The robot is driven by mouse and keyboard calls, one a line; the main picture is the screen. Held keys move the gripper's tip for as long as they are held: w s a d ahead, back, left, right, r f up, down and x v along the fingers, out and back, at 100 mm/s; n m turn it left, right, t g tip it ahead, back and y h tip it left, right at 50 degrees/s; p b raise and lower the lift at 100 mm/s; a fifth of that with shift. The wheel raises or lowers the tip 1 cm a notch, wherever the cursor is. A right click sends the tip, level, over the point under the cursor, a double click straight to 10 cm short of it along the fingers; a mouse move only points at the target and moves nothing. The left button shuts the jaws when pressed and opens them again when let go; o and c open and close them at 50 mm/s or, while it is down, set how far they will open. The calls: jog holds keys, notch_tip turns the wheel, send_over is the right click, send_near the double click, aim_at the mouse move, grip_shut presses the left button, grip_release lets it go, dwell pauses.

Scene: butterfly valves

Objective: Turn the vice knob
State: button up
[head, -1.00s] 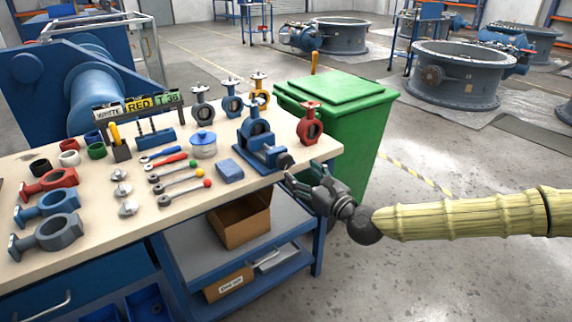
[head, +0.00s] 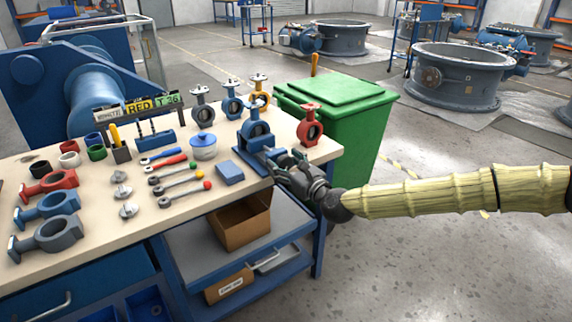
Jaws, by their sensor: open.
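I cannot tell whether the fingers touch the knob. My arm in its yellowish sleeve reaches in from the right.
The workbench (head: 110,225) holds valve bodies, levers and a blue block (head: 230,172) left of the vice. A red valve (head: 310,125) stands close behind my gripper. A green bin (head: 350,125) stands behind the bench corner. The floor on the right is open.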

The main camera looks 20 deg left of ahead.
jog(key=c, duration=1)
jog(key=shift+n, duration=0.4)
